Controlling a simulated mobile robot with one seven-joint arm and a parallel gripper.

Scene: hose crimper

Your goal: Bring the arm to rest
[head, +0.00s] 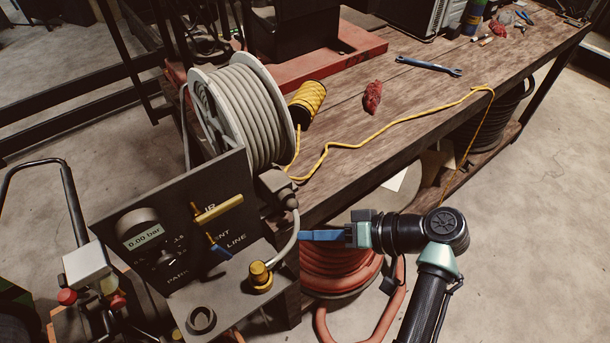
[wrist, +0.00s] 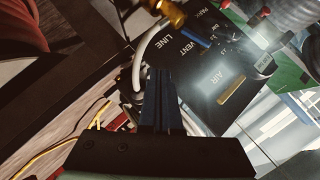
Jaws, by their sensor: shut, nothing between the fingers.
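My gripper (head: 304,236) has blue fingers and is shut and empty. In the head view it points left, with its tips close to the grey hose at the right edge of the dark panel (head: 180,225); I cannot tell whether they touch. In the wrist view the shut fingers (wrist: 162,75) reach up the picture toward the panel (wrist: 215,75). The panel carries a yellow lever (head: 218,209), a blue lever (head: 217,247), a brass fitting (head: 260,277) and a gauge (head: 144,237) reading 0.00 bar.
A grey hose reel (head: 240,110) stands behind the panel. A wooden bench (head: 400,110) holds a blue wrench (head: 428,66), a red rag (head: 373,98) and a yellow cord (head: 390,126). A coiled red hose (head: 340,262) lies below my gripper. Open concrete floor (head: 540,230) is at the right.

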